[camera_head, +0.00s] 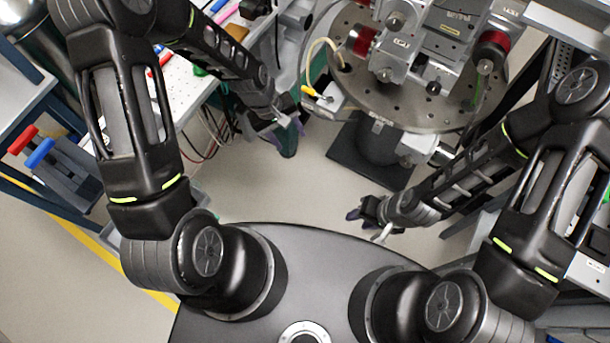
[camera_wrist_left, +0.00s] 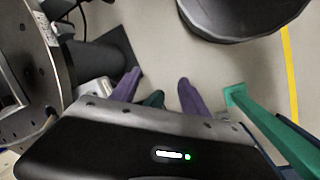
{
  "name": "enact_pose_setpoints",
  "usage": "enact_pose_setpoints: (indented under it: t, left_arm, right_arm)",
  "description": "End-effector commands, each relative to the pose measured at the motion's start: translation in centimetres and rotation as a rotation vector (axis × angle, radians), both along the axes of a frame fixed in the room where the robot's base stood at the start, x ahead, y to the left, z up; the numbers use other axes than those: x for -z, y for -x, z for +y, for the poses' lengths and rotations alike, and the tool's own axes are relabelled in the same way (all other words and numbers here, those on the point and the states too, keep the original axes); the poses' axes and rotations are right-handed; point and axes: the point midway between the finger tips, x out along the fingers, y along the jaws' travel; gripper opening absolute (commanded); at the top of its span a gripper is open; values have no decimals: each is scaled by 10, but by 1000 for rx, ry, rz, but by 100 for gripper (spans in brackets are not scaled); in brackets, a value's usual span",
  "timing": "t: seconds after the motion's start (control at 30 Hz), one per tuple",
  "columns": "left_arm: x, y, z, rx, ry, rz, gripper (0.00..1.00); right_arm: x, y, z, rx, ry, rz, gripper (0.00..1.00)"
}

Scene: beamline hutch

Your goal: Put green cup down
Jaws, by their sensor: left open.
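No green cup can be made out for certain. A small bright green thing (camera_head: 200,70) shows on the white perforated table at the left, partly hidden by my left arm. My left gripper (camera_head: 286,120) is open beside the table's right edge, over the floor. Its two purple fingers (camera_wrist_left: 160,88) stand apart in the left wrist view, with no cup visible held between them. A dark teal piece shows beyond them, and I cannot tell what it is. My right gripper (camera_head: 368,218) hangs low at the right of centre, and its jaw opening is unclear.
The white perforated table (camera_head: 186,98) holds pens and small items. A round metal stage (camera_head: 440,112) with instruments stands ahead, on a dark base. A clamp with red and blue handles (camera_head: 55,165) is at the left. Grey floor (camera_head: 315,190) between is open.

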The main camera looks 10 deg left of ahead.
Motion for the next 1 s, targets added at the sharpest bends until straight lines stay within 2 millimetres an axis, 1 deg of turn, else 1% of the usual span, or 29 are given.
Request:
enact_pose_setpoints:
  t: [0.03, 0.07, 0.1, 0.2, 0.3, 0.37, 0.43, 1.0]
  left_arm:
    - [29, 39, -27, 106, 28, -13, 53]
    - [41, 57, -39, 165, 40, -34, 53]
    - [53, 79, -53, 233, 50, -62, 53]
    - [70, 124, -73, 366, 58, -119, 53]
    - [75, 150, -82, 444, 55, -155, 53]
    - [76, 156, -84, 466, 52, -168, 53]
    - [76, 158, -84, 477, 51, -174, 53]
    - [76, 156, -84, 474, 49, -176, 53]
  right_arm:
    - [0, 0, 0, 0, 0, 0, 36]
    - [0, 0, 0, 0, 0, 0, 36]
    - [0, 0, 0, 0, 0, 0, 36]
    - [0, 0, 0, 0, 0, 0, 36]
    - [0, 0, 0, 0, 0, 0, 36]
    - [0, 0, 0, 0, 0, 0, 36]
    - [0, 0, 0, 0, 0, 0, 36]
    - [0, 0, 0, 0, 0, 0, 36]
